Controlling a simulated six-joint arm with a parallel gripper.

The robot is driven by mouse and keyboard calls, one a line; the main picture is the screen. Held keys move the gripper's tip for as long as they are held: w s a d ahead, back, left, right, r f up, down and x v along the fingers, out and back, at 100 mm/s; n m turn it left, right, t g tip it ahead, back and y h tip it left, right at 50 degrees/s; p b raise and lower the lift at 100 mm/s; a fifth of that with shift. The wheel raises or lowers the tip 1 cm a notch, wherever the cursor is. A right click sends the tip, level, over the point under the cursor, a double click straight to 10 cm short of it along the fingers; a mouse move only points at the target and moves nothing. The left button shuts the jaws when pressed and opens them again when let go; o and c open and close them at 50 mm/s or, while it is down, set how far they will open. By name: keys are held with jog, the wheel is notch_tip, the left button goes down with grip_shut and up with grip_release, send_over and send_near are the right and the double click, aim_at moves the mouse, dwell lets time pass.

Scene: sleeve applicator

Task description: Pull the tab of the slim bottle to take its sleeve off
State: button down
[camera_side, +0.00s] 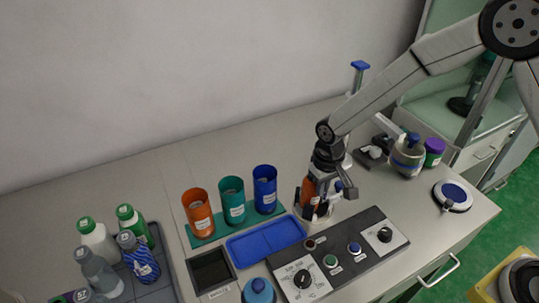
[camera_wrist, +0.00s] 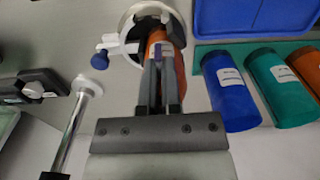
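An orange piece (camera_side: 309,191) stands in a pale round holder (camera_side: 304,213) behind the control panel. In the wrist view the orange piece (camera_wrist: 179,70) carries a small white and purple label and sits inside the white ring (camera_wrist: 133,24). I cannot tell whether it is the slim bottle or its sleeve. My gripper (camera_side: 318,180) points down at it. In the wrist view my gripper's two fingers (camera_wrist: 162,68) are close together against or just in front of the orange piece. Whether they hold a tab is hidden. Several capped bottles (camera_side: 97,240) stand in a tray at the left.
Orange (camera_side: 199,215), teal (camera_side: 232,203) and blue (camera_side: 265,190) cups stand on a green mat beside an empty blue tray (camera_side: 263,241). A knobbed control panel (camera_side: 340,252) lies in front. A blue-topped post (camera_side: 358,78) rises behind my gripper. Jars (camera_side: 408,158) stand at the right.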

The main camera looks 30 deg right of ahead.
jog(key=shift+s, duration=2)
dwell(0.4)
jog(key=shift+r, duration=0.2)
notch_tip(320, 180, up, 7)
jog(key=s, duration=0.1)
jog(key=shift+f, duration=0.2)
dwell(1.3)
jog(key=shift+d, duration=0.1)
jog(key=shift+s, duration=0.1)
dwell(0.4)
jog(key=shift+s, duration=2.55)
